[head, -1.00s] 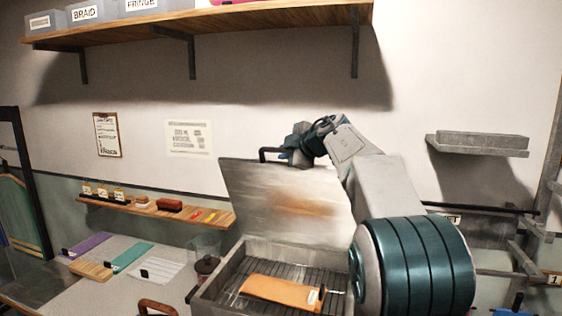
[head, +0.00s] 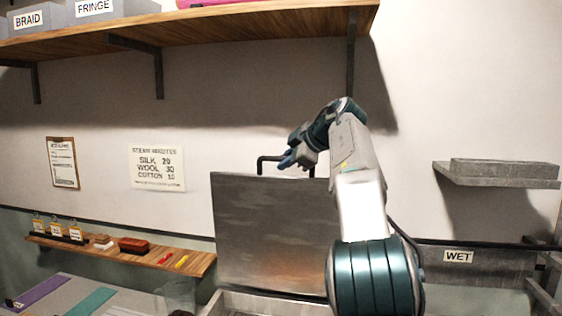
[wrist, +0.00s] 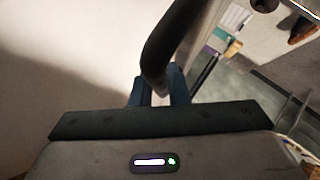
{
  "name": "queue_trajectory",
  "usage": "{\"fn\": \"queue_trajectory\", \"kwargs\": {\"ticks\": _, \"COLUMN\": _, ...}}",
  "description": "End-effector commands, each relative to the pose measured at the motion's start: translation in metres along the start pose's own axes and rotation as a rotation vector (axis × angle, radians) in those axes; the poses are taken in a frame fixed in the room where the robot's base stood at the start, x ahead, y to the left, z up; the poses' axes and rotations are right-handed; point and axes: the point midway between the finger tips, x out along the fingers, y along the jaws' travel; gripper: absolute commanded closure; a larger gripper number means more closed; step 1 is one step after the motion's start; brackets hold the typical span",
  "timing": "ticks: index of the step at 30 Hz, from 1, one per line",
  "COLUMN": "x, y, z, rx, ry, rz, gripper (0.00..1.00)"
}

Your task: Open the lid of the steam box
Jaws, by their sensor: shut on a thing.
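The steam box lid (head: 268,235) is a grey metal panel standing raised, close to upright, in the head view. Its black bar handle (head: 262,163) is at the top edge; in the wrist view the handle (wrist: 165,55) is a thick dark bar. My gripper (head: 288,160) is shut on the handle, and its blue fingers (wrist: 158,90) meet the bar in the wrist view.
A wooden shelf (head: 200,35) with labelled bins hangs above. A grey wall shelf (head: 500,180) is at right.

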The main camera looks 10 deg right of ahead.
Motion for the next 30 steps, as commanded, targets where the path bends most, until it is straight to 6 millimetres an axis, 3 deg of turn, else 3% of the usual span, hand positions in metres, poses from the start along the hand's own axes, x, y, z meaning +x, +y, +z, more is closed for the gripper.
{"fn": "queue_trajectory", "kwargs": {"ticks": 14, "x": 0.002, "y": -0.004, "z": -0.001, "rx": 0.006, "ry": 0.002, "rz": -0.017, "gripper": 1.00}}
{"fn": "queue_trajectory", "kwargs": {"ticks": 15, "x": 0.002, "y": -0.004, "z": -0.001, "rx": 0.005, "ry": 0.002, "rz": -0.018, "gripper": 0.83}}
{"fn": "queue_trajectory", "kwargs": {"ticks": 17, "x": 0.002, "y": -0.004, "z": -0.001, "rx": 0.005, "ry": 0.002, "rz": -0.017, "gripper": 0.66}}
{"fn": "queue_trajectory", "kwargs": {"ticks": 26, "x": 0.000, "y": -0.003, "z": -0.002, "rx": 0.005, "ry": 0.003, "rz": -0.014, "gripper": 0.64}}
{"fn": "queue_trajectory", "kwargs": {"ticks": 30, "x": -0.011, "y": -0.002, "z": -0.002, "rx": 0.004, "ry": 0.003, "rz": -0.011, "gripper": 0.64}}
